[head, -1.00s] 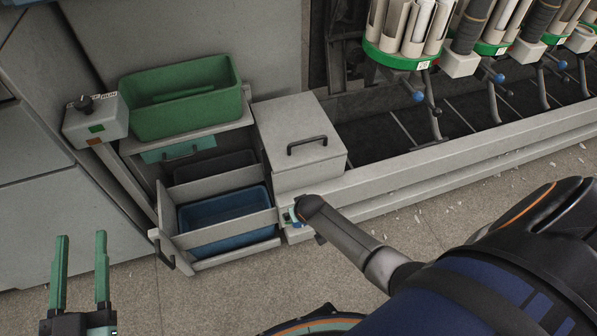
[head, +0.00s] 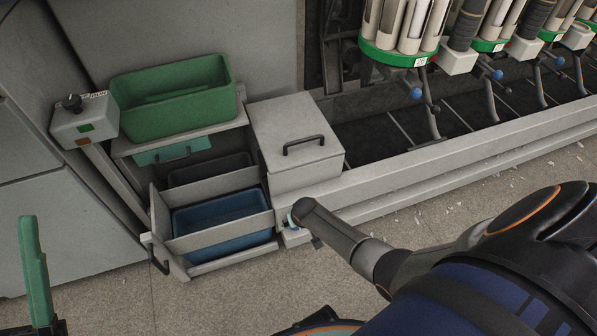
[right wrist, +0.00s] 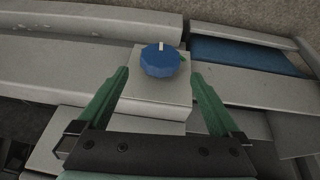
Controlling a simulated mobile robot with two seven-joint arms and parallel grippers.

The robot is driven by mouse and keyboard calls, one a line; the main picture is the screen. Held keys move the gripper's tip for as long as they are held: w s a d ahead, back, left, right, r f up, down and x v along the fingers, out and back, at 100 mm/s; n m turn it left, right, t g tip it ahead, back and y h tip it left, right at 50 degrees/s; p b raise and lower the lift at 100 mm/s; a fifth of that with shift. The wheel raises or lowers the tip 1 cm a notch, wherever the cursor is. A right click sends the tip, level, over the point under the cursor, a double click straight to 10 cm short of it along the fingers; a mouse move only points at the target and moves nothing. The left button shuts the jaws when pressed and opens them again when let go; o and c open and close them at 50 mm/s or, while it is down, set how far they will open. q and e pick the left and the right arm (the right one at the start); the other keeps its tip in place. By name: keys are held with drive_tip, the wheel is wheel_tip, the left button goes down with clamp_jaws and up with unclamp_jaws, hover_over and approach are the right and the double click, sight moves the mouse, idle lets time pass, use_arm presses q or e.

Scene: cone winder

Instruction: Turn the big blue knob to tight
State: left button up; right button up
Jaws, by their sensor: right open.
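The big blue knob (right wrist: 161,62) sits on a pale grey box (right wrist: 158,98) in the right wrist view. A white mark at its rim points to the top of the picture. A small green mark shows beside the knob's right edge. My right gripper (right wrist: 160,75) is open, its green fingers either side of the knob with gaps on both sides. In the head view my right wrist covers most of this spot. My left gripper (head: 35,270) is at the lower left edge; one green finger shows, standing alone, the other outside the picture.
An open drawer (head: 218,242) with a blue bin (head: 222,215) stands just left of my right wrist. Above it are a green bin (head: 172,98) and a control box (head: 85,120). A lidded grey box (head: 295,145) and a long rail (head: 450,165) lie behind.

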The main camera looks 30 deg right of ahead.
use_arm(q)
wheel_tip(320, 180, down, 7)
drive_tip(key=n+b, duration=0.1)
drive_tip(key=b, duration=0.5)
drive_tip(key=shift+d+r, duration=0.2)
drive_tip(key=shift+d, duration=0.05)
use_arm(e)
drive_tip(key=x, duration=0.7)
drive_tip(key=shift+w+f, duration=0.1)
drive_tip(key=shift+f, duration=0.15)
drive_tip(key=shift+c, duration=0.4)
drive_tip(key=c, duration=1.1)
drive_tip(key=shift+d+y+p, duration=0.1)
drive_tip(key=shift+y+p, duration=0.2)
drive_tip(key=shift+y, duration=0.3)
drive_tip(key=shift+c, duration=0.2)
use_arm(q)
drive_tip(key=shift+r, duration=0.15)
use_arm(e)
drive_tip(key=shift+t+y, duration=0.3)
drive_tip(key=shift+y, duration=0.3)
drive_tip(key=shift+m, duration=0.3)
drive_tip(key=o, duration=1.2)
use_arm(q)
drive_tip(key=shift+r, duration=0.1)
use_arm(e)
drive_tip(key=shift+r, duration=0.1)
